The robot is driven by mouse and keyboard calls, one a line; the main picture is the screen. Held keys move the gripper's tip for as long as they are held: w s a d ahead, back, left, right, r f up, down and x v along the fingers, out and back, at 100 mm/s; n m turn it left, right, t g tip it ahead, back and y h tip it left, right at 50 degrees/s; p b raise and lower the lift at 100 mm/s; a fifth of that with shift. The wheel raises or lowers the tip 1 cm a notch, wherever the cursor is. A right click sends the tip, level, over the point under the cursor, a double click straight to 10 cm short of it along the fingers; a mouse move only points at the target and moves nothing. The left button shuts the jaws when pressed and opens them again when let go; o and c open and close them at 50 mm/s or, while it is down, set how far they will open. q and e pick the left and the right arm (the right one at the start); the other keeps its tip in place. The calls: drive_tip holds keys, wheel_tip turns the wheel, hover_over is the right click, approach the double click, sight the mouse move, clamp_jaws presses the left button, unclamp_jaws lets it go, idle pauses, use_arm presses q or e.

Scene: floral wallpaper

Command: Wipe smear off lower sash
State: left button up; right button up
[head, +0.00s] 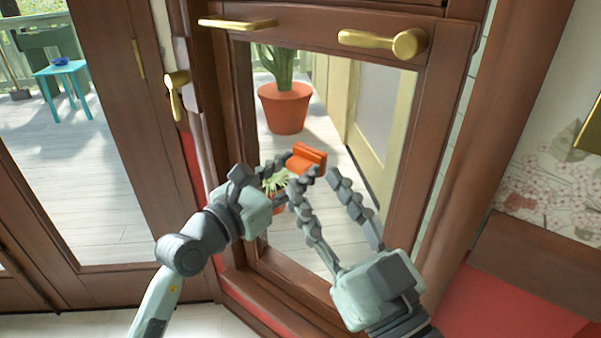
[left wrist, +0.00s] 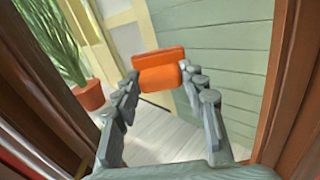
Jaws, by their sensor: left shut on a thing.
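The lower sash (head: 400,190) is a brown wooden frame around a tall clear pane, with brass hardware on its top rail. I cannot make out a smear on the glass. My left gripper (head: 298,168) is shut on an orange block (head: 310,157), which may be a sponge, in front of the pane. The left wrist view shows the block (left wrist: 158,72) between the fingertips (left wrist: 160,76). I cannot tell whether it touches the glass. My right gripper (head: 316,182) reaches up from the lower right, its fingers apart and empty, just below the block.
A brass lever handle (head: 177,93) stands out left of the sash. A brass knob (head: 408,44) and bar (head: 238,23) stick out above the pane. Potted plants (head: 283,108) show through the glass. A red surface (head: 505,305) lies at lower right.

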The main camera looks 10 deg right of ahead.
use_arm(q)
drive_tip(key=shift+w+a+b, duration=0.6)
drive_tip(key=shift+w+a, duration=1.5)
drive_tip(key=shift+a, duration=0.15)
drive_tip(key=v, duration=0.6)
drive_tip(key=shift+p, duration=0.35)
drive_tip(key=shift+s, duration=0.1)
drive_tip(key=v, duration=0.3)
drive_tip(key=shift+d, duration=0.1)
